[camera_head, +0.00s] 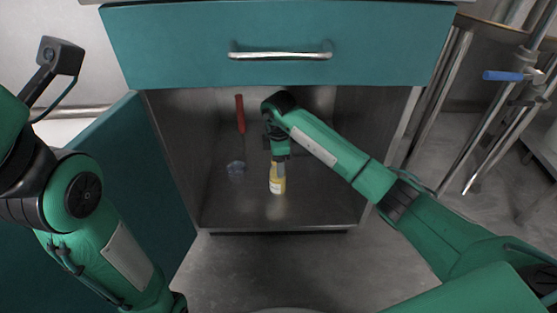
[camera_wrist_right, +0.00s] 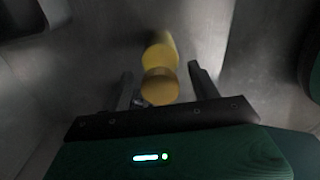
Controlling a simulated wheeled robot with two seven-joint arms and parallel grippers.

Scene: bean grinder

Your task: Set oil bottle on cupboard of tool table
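The oil bottle (camera_head: 277,184), with a yellow body and a pale label, stands upright on the floor of the open cupboard (camera_head: 310,212) under the teal drawer. My right gripper (camera_head: 280,158) reaches down inside the cupboard to the bottle's top. In the right wrist view, the yellow bottle (camera_wrist_right: 160,86) lies between the two dark fingers of my right gripper (camera_wrist_right: 160,76). A gap shows on both sides of it, so the fingers look open. My left arm is folded at the left, and the dark end part (camera_head: 62,57) stands high. Its fingers cannot be made out.
A red-handled tool (camera_head: 240,115) leans at the back of the cupboard. A small clear object (camera_head: 236,169) lies left of the bottle. The cupboard door (camera_head: 140,185) hangs open at left. The closed drawer (camera_head: 180,45) is above. A metal frame stands at right.

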